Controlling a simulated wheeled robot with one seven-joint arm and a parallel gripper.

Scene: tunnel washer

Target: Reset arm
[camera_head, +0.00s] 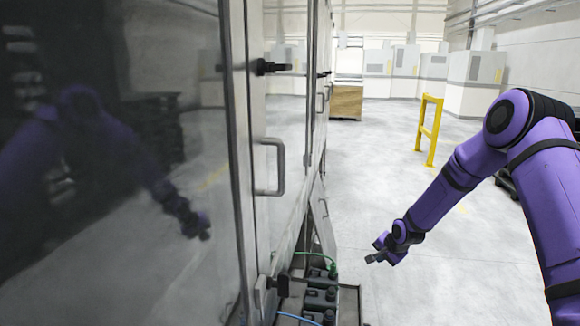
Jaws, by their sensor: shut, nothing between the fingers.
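My purple arm (440,195) comes in from the right edge, bends at a raised elbow and reaches down to the left. My gripper (372,258) is at its end, shut and empty, in open air to the right of the machine. It touches nothing that I can see. The tunnel washer (285,130) fills the left, with a large dark glass panel (120,240) that mirrors my arm. A grey door handle (270,167) and a black latch (270,67) are on its front.
Dark canisters (320,298) with a green and a blue hose stand low beside the washer, below and left of my gripper. A yellow barrier (429,130) stands farther back. A wooden crate (346,102) and pale cabinets (475,82) are at the back. The middle floor is clear.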

